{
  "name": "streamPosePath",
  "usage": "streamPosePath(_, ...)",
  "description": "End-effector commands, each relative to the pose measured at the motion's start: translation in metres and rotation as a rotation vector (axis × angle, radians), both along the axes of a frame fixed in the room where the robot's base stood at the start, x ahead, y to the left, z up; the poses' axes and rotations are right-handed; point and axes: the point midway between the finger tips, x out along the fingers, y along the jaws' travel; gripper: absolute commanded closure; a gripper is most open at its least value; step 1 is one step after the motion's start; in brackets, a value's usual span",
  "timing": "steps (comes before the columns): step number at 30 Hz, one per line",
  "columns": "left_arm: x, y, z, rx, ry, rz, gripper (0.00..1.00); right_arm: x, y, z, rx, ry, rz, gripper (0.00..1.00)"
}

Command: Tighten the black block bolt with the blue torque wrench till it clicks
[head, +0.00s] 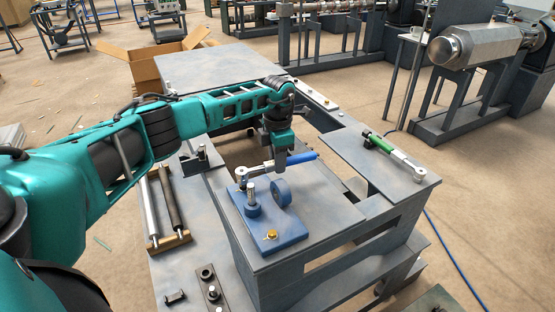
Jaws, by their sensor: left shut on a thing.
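The blue torque wrench (304,157) is held roughly level above the bench, its blue handle to the right and its silver ratchet head (242,174) to the left. My left gripper (291,158) is shut on it, near the handle. The wrench head is above or just behind an upright silver bolt (251,190) on a blue block; I cannot tell whether they touch. My right gripper is not in view.
The blue block (285,239) carries a blue disc (281,193) and brass bolts. A green-handled wrench (395,152) lies on the right plate (365,165). A dark strip with bolts (211,287) lies at the front left, near two rods (168,200). The bench has openings.

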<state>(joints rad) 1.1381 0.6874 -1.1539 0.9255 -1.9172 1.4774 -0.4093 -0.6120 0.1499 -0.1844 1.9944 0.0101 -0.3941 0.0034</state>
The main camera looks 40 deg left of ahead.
Motion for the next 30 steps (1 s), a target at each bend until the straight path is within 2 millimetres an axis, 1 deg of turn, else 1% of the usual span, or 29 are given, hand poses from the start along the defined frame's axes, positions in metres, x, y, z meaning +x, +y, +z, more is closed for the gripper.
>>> streamPosePath(5,0.001,0.0,0.009,0.0,-0.002,0.0,1.0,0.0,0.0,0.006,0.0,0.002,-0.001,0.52)
streamPosePath(12,0.0,0.0,0.033,0.0,-0.002,0.0,1.0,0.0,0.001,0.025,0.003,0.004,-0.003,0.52)
streamPosePath(18,0.001,0.0,0.05,-0.001,-0.002,0.001,1.0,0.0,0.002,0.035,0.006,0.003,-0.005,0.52)
streamPosePath(30,0.0,0.0,0.051,-0.001,-0.002,0.0,1.0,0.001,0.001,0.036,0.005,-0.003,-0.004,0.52)
